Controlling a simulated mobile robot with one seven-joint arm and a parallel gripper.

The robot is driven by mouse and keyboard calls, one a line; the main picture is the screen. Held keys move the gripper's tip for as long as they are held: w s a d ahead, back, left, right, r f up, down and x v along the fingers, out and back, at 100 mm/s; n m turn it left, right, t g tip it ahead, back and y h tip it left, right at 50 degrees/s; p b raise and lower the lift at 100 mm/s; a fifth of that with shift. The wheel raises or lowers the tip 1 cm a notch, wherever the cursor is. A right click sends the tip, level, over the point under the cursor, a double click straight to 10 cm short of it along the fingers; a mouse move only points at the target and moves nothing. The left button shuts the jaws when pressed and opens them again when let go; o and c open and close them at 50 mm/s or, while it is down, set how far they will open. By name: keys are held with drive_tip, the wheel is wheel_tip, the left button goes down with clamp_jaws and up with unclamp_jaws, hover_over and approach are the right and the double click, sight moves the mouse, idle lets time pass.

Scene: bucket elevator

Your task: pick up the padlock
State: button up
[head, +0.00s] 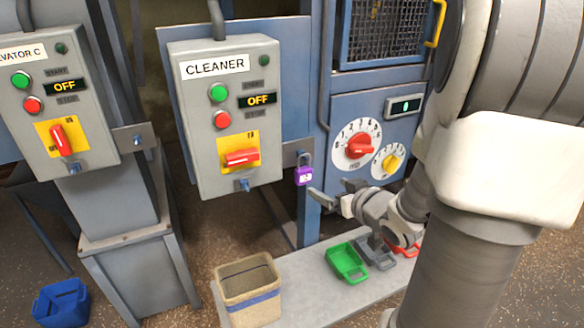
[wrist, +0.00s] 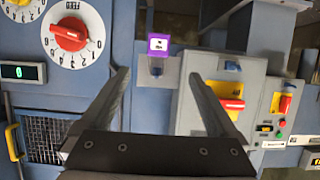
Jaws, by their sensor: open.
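The padlock (head: 304,176) is purple with a white label and a grey shackle. It hangs from a grey metal tab at the right side of the CLEANER control box (head: 225,115). My gripper (head: 330,188) is open and empty, just right of the padlock in the head view, its fingers pointing left. In the wrist view, which is upside down, the padlock (wrist: 159,45) shows beyond the two fingertips, between their lines. The open gripper (wrist: 158,76) is apart from it. The shackle is partly hidden at the tab.
The blue dial panel (head: 340,120) stands close behind my gripper. Green (head: 347,261), grey (head: 375,254) and red (head: 405,247) trays and a tan bin (head: 248,292) stand on a pale slab below. A blue bin (head: 61,302) is at lower left.

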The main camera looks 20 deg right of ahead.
sight(305, 176)
drive_tip(key=b+x, duration=0.2)
drive_tip(key=x, duration=0.9)
drive_tip(key=shift+f, duration=0.15)
drive_tip(key=b+x, duration=0.1)
drive_tip(key=x, duration=0.4)
drive_tip(key=shift+d+f, duration=0.1)
drive_tip(key=shift+f, duration=0.15)
clamp_jaws()
drive_tip(key=shift+w+r, duration=0.1)
drive_tip(key=shift+r, duration=0.15)
